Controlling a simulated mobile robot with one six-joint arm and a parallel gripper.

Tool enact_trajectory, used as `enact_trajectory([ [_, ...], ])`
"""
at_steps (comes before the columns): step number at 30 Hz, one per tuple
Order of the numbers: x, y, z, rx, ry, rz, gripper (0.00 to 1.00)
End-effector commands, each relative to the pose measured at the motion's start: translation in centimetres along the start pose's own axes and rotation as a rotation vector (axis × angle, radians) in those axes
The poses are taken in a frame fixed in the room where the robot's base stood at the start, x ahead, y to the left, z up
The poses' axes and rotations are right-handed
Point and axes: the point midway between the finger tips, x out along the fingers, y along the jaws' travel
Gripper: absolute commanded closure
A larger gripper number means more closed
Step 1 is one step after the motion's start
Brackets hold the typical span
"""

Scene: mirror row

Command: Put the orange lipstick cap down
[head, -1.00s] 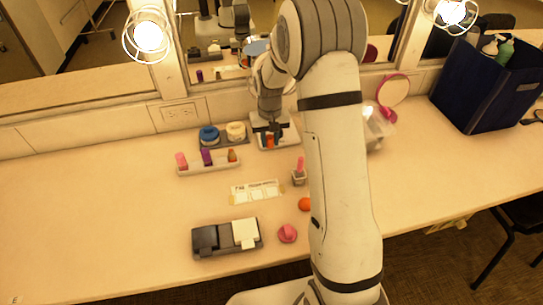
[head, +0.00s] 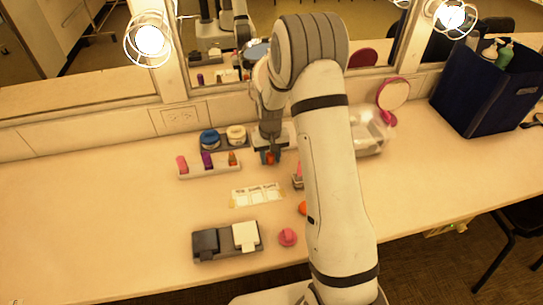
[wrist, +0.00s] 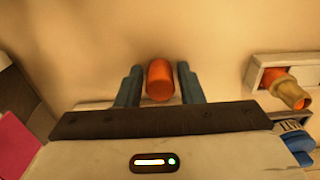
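The orange lipstick cap (wrist: 160,80) sits between the two blue fingers of my gripper (wrist: 160,85) in the wrist view. In the head view the cap (head: 270,158) is at the fingertips of my gripper (head: 269,160), above the counter, right of the lipstick tray. It moves along with the gripper, so the gripper is shut on it, though narrow gaps seem to show beside it. The tray (head: 210,172) holds pink, purple and orange-brown lipsticks. The orange-brown lipstick (wrist: 288,92) also shows at the right of the wrist view. A white strip with marked squares (head: 257,195) lies nearer.
Blue and cream jars (head: 222,137) stand behind the tray. A pink lipstick in a small holder (head: 297,176) stands right of my gripper. A black-and-white box (head: 227,241) and pink item (head: 287,237) lie in front. The counter's left side is clear.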

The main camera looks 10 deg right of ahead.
Motion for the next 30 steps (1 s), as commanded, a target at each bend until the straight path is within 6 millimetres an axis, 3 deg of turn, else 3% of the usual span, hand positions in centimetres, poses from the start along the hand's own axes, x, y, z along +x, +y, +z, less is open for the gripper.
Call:
enact_trajectory([
  [4, 0.0, 0.0, 0.0, 0.000, 0.000, 0.000, 0.53],
  [15, -0.8, 0.1, -0.1, 0.001, 0.003, 0.000, 0.53],
  [30, -10.5, 0.1, -0.1, 0.002, 0.003, 0.000, 0.53],
])
